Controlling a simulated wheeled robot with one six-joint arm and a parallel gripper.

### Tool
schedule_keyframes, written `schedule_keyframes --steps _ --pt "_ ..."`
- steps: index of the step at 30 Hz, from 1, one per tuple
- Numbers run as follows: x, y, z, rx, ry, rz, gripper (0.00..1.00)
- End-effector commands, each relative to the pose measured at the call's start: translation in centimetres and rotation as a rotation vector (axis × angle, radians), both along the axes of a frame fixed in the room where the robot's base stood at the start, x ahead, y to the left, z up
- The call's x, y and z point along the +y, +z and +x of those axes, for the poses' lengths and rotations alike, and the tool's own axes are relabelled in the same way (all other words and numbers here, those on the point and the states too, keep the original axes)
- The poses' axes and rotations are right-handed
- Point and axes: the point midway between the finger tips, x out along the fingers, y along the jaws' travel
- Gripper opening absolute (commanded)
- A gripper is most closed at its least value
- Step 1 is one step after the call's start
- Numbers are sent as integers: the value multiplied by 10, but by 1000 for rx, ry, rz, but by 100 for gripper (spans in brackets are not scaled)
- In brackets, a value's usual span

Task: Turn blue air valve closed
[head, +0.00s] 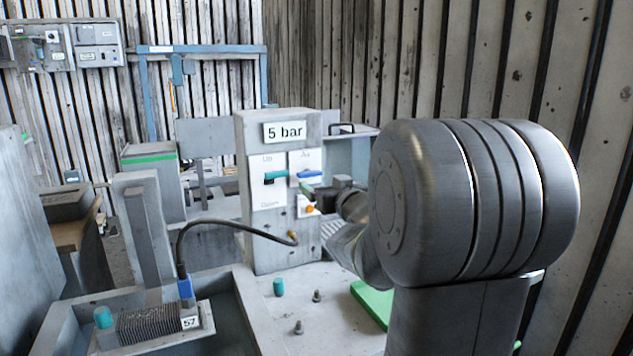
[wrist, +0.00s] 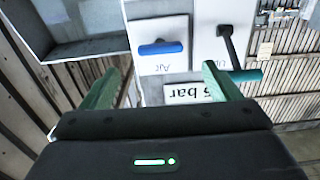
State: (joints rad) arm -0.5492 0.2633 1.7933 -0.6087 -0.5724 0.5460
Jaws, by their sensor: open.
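The blue air valve handle (head: 310,173) sits on a white plate on the front of the grey block marked "5 bar" (head: 285,131). My gripper (head: 306,189) is just below and in front of the blue handle in the head view. In the wrist view my gripper (wrist: 158,75) is open. Its two green fingers stand apart, with the blue handle beyond and between their tips. Nothing is between the fingers, and I see no contact with the handle.
A teal-ended lever (head: 276,176) is on the plate left of the blue handle, also in the wrist view (wrist: 245,76). A black hose (head: 225,222) runs from the block's lower front to a blue connector (head: 185,288). Small posts stand on the bench.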

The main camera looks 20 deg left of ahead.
Motion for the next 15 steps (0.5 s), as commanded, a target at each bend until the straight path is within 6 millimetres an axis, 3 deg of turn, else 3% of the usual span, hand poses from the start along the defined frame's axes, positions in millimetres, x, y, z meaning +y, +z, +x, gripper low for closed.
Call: schedule_keyframes --steps 7,15 --pt "-35 0 -29 -1 -2 -1 84" --pt "-48 0 -41 0 1 0 84"
